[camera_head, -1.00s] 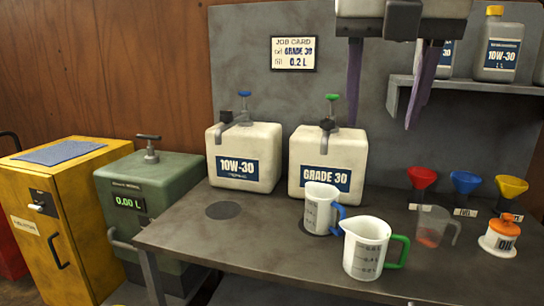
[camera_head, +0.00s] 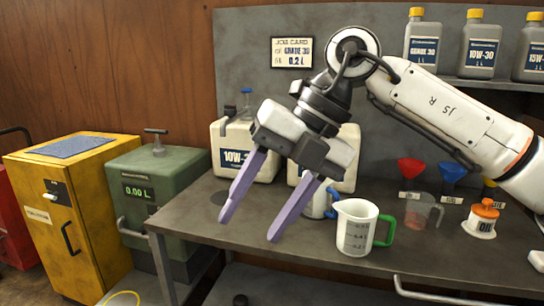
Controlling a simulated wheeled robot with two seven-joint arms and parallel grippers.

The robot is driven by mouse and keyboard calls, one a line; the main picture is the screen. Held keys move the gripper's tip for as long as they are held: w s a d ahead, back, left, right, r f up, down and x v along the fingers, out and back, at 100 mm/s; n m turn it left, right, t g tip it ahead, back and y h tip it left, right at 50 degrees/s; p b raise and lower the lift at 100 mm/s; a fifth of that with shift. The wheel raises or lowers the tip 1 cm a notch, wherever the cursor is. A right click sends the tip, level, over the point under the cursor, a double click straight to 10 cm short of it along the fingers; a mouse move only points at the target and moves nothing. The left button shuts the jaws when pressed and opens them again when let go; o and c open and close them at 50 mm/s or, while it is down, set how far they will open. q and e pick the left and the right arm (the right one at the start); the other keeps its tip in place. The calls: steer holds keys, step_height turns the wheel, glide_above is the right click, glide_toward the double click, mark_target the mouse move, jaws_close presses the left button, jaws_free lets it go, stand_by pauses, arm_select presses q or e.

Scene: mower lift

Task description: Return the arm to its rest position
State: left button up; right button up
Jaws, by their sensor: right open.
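My right arm comes in from the right side of the head view. Its gripper (camera_head: 258,222) is open and empty, with two purple fingers pointing down and to the left above the bench's front left part. The gripper body hides much of the two white jugs. The 10W-30 jug (camera_head: 228,140) shows at its left, and only bits of the other jug (camera_head: 347,178) show behind it. A white measuring cup with a green handle (camera_head: 355,232) stands on the bench right of the fingers. A cup with a blue handle (camera_head: 318,205) is partly hidden behind the fingers. My left gripper is not in view.
Red (camera_head: 411,168) and blue (camera_head: 452,173) funnels, a clear cup (camera_head: 420,214) and an orange-topped OIL container (camera_head: 482,220) stand at the right under my arm. A shelf (camera_head: 490,86) holds bottles. A green unit (camera_head: 155,182) and yellow cabinet (camera_head: 80,215) stand left.

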steer(key=s+a+f+m+g+y, duration=0.2)
steer(key=s+a+g+y, duration=0.35)
steer(key=a+y, duration=0.6)
steer(key=w+d+f+m+t+h, duration=0.2)
steer(key=w+d+f+m+t, duration=0.3)
steer(key=d+f+m+t, duration=0.55)
steer(key=w+d+f+m+t+h, duration=0.4)
steer(key=f+m+t, duration=0.3)
steer(key=m+t, duration=0.7)
steer(key=s+d+f+m+g+h, duration=0.2)
steer(key=d+f+m+h, duration=0.15)
steer(key=f, duration=0.45)
steer(key=s+d+f+m+g+h, duration=0.1)
steer(key=s+d+f+m+h, duration=0.2)
steer(key=f, duration=0.5)
steer(key=s+d+f+m+g+h, duration=0.1)
steer(key=s+d+f+g, duration=0.2)
steer(key=s+f, duration=0.5)
steer(key=s+d+f+m+g+h, duration=0.1)
steer(key=s+d+f+g, duration=0.2)
steer(key=s+d+f, duration=0.3)
steer(key=s+f, duration=0.2)
steer(key=s, duration=0.1)
steer(key=shift+s+f+m+g+h, duration=0.2)
steer(key=shift+s+m+g+h, duration=0.1)
steer(key=shift+m+g, duration=0.1)
